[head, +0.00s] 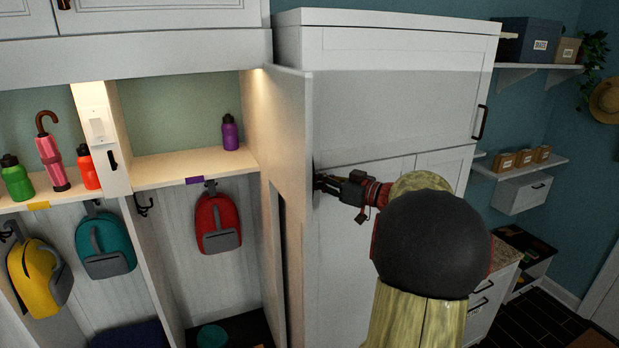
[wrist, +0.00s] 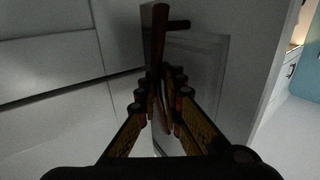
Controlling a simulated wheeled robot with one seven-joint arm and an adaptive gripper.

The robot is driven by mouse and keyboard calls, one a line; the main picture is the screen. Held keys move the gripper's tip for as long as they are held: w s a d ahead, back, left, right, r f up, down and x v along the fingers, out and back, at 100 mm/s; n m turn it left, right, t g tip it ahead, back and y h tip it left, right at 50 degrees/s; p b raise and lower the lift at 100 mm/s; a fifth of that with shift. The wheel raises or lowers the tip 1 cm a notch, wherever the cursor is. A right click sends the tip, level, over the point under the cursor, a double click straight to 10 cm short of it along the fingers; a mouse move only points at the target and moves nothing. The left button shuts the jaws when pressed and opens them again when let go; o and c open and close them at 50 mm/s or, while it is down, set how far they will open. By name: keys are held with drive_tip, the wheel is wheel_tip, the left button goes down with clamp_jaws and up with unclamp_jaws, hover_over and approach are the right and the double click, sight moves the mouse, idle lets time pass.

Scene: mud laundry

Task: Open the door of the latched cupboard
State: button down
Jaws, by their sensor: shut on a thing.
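The tall white cupboard (head: 390,95) stands right of the open lockers in the head view. A pale door panel (head: 292,125) stands out at an angle at its left side, next to the lockers. My gripper (head: 320,183) is at the right face of this panel, at mid-height. In the wrist view my gripper (wrist: 163,108) is shut on a dark brown handle (wrist: 157,45), which has a short bar sticking out near its top. A white panelled surface (wrist: 205,65) lies behind the handle. My arm hides part of the cupboard front, and the fingers hide the handle's lower part.
Open lockers at left hold a red backpack (head: 218,222), a teal backpack (head: 105,247) and a purple bottle (head: 230,132). Wall shelves (head: 540,165) and a low drawer unit (head: 485,300) stand at right. Dark floor (head: 535,325) is clear at lower right.

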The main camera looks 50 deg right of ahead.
drive_tip(key=c, duration=2.1)
unclamp_jaws()
drive_tip(key=shift+s, duration=0.1)
drive_tip(key=shift+o, duration=0.6)
drive_tip(key=s+d, duration=0.1)
drive_tip(key=s, duration=1.1)
drive_tip(key=shift+w+d, duration=0.1)
